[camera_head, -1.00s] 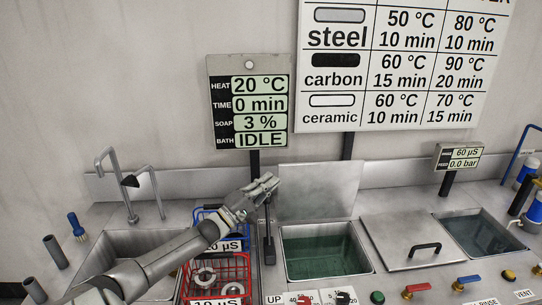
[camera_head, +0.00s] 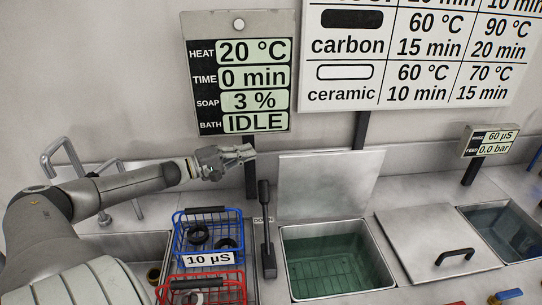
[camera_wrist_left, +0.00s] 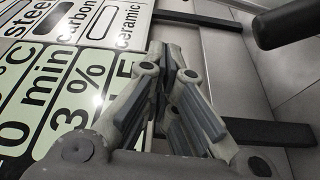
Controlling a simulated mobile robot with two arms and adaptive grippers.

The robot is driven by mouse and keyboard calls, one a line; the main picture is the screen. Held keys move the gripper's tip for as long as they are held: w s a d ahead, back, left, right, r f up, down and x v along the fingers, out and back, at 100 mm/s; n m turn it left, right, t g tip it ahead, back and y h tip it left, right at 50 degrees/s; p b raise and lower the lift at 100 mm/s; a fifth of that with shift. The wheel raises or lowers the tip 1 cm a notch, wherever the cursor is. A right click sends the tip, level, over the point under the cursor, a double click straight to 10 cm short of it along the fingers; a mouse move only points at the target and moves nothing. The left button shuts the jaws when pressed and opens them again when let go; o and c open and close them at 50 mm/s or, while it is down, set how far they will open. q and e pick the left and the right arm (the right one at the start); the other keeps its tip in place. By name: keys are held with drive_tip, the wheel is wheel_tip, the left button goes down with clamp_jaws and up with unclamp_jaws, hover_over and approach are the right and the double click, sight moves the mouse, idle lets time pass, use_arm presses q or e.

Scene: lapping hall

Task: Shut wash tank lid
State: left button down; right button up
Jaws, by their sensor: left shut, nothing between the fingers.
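The wash tank (camera_head: 334,262) holds greenish liquid in the middle of the bench in the head view. Its lid (camera_head: 328,186) stands open, upright behind the tank. My left gripper (camera_head: 250,151) is shut and empty, in front of the display post and to the left of the lid, apart from it. In the left wrist view its fingers (camera_wrist_left: 178,75) are together with nothing between them. My right gripper does not show.
A black lever (camera_head: 265,228) stands left of the tank. Blue (camera_head: 209,215) and red (camera_head: 207,285) wire baskets are further left. A closed lid with a handle (camera_head: 436,240) lies to the right. The display panel (camera_head: 238,73) hangs above my left gripper.

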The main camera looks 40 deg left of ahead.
use_arm(q)
drive_tip(key=w+d+p, duration=0.3)
drive_tip(key=w+d, duration=0.1)
drive_tip(key=d, duration=0.2)
drive_tip(key=shift+w+f, duration=0.15)
drive_tip(key=shift+w, duration=0.25)
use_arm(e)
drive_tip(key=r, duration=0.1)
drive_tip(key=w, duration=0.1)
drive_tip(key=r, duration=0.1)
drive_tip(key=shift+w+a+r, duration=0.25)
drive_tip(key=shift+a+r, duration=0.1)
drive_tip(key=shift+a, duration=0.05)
use_arm(q)
drive_tip(key=shift+a, duration=0.1)
drive_tip(key=shift+s, duration=0.1)
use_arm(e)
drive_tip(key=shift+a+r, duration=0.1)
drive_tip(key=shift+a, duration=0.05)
